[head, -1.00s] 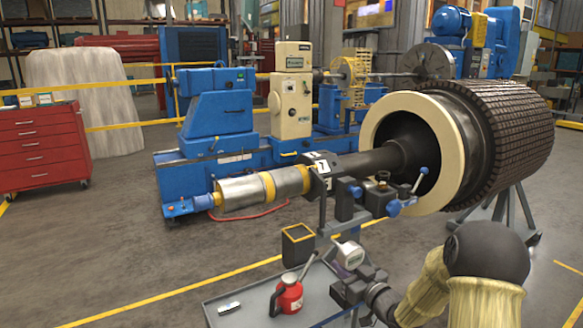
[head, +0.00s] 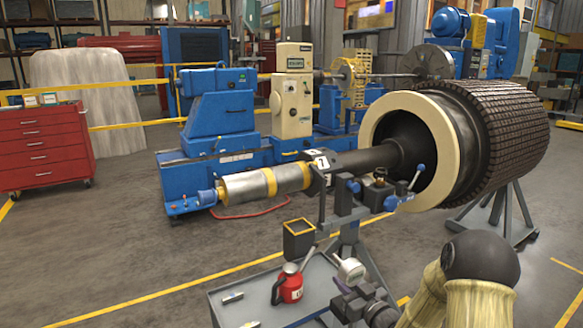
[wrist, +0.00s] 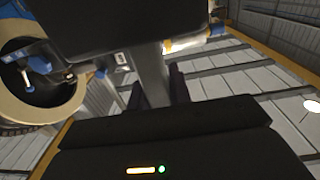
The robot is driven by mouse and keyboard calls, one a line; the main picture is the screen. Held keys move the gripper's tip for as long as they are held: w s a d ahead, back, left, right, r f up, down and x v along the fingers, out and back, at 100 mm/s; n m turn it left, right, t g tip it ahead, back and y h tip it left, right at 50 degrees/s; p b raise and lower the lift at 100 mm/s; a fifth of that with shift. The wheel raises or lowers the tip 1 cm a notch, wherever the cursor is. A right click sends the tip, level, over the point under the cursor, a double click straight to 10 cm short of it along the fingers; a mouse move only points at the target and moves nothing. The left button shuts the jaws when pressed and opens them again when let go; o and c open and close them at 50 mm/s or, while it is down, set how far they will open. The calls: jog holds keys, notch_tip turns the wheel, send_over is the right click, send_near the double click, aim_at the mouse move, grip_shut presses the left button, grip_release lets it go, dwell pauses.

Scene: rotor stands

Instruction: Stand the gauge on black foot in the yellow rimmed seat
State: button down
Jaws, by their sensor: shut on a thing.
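The gauge (head: 350,270) has a round pale dial and a grey body. In the head view my gripper (head: 347,291) is shut on it low down, and its black foot is hard to tell from my dark jaws. The dial leans a little. The yellow rimmed seat (head: 299,241) is a dark square box with an open top, to the left of and higher in the picture than the gauge. The seat looks empty, and the gauge is apart from it. In the wrist view my gripper's dark fingers (wrist: 157,92) show, but the gauge cannot be made out clearly.
A grey tray table (head: 262,312) holds a red can (head: 290,287) close left of the gauge and small metal pieces. A stand with clamps (head: 350,205) and the big rotor (head: 495,135) are behind. Open floor lies to the left.

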jog(key=s+f+m+h+p, duration=0.1)
jog(key=s+f+p, duration=0.1)
jog(key=f+p, duration=0.1)
jog(key=s+f+m+t+h+p, duration=0.1)
jog(key=s+f+h+p, duration=0.1)
jog(key=s+f+p, duration=0.1)
jog(key=s+f+m+h+p, duration=0.1)
jog(key=s+f+h+p, duration=0.1)
jog(key=s+f+p, duration=0.1)
jog(key=shift+d+t, duration=0.3)
jog(key=shift+d, duration=0.1)
jog(key=r+m+h+p, duration=0.1)
jog(key=p, duration=0.2)
jog(key=r+h+p, duration=0.1)
jog(key=r+p, duration=0.1)
jog(key=s+r+m+h+p, duration=0.1)
jog(key=r+p, duration=0.1)
jog(key=p, duration=0.1)
jog(key=shift+d+m+h+p, duration=0.15)
jog(key=shift+m+h+p, duration=0.15)
jog(key=shift+f, duration=0.15)
send_near(347, 323)
jog(key=w+f, duration=0.1)
jog(key=w, duration=0.1)
jog(key=shift+w+d, duration=0.15)
jog(key=shift+d, duration=0.25)
